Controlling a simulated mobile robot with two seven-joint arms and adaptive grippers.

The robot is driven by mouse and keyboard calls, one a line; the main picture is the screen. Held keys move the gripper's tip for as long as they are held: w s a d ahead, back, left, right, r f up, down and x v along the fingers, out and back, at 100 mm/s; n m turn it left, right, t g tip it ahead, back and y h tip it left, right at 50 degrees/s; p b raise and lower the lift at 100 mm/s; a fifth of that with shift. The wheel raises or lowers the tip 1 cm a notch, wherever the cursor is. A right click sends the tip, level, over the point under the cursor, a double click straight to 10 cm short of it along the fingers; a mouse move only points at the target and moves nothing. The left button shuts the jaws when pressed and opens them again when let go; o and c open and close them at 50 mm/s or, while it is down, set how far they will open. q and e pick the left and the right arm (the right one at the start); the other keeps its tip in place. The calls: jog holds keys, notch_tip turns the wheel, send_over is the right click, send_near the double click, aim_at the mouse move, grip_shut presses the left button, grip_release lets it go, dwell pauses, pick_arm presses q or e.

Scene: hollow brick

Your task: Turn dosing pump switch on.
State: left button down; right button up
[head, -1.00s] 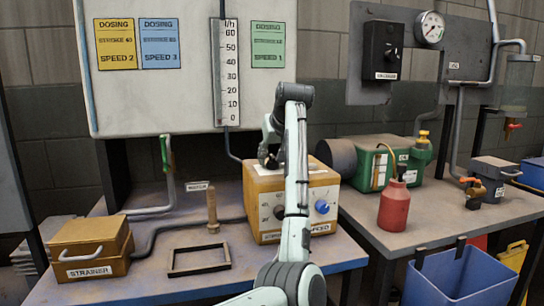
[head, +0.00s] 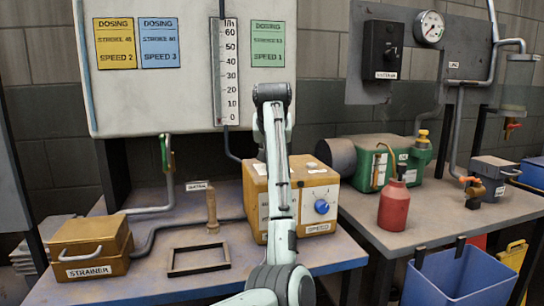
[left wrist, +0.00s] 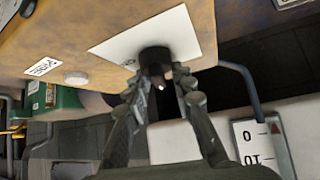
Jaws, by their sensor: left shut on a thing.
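The dosing pump is a yellow box (head: 318,190) on the left bench, with a blue knob (head: 321,206) above a SPEED label on its front. In the left wrist view a short black knob (left wrist: 155,58) stands on a white plate (left wrist: 112,48) on the pump's body (left wrist: 60,30). My left gripper (left wrist: 162,86) is shut on this black knob, a finger on each side. In the head view my left arm hides the gripper, the knob and part of the pump's front. My right gripper is in neither view.
A white board with a scale (head: 231,75) and DOSING cards (head: 115,44) stands behind the pump. A strainer box (head: 90,245), an empty frame (head: 198,259) and a wooden peg (head: 212,210) are on the left. A red bottle (head: 393,206) stands right.

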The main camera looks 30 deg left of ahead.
pick_arm(q)
jog(key=m+t+h, duration=0.1)
jog(key=m+h, duration=0.1)
jog(key=m, duration=0.1)
jog(key=shift+m+h, duration=0.3)
jog(key=shift+m, duration=0.1)
jog(key=m+h, duration=0.2)
jog(key=m, duration=0.1)
jog(key=shift+d+m+t+h, duration=0.1)
jog(key=shift+m+t+h, duration=0.2)
jog(key=shift+h, duration=0.1)
jog(key=m+h, duration=0.2)
jog(key=m, duration=0.1)
jog(key=shift+d+m+h, duration=0.15)
jog(key=shift+m+h, duration=0.15)
jog(key=shift+h, duration=0.1)
jog(key=shift+d+m+g+h, duration=0.2)
jog(key=shift+m+g+h, duration=1)
jog(key=shift+m, duration=0.7)
jog(key=c, duration=1.6)
grip_release()
jog(key=v, duration=1.2)
jog(key=shift+s+a, duration=0.1)
jog(key=shift+a, duration=0.05)
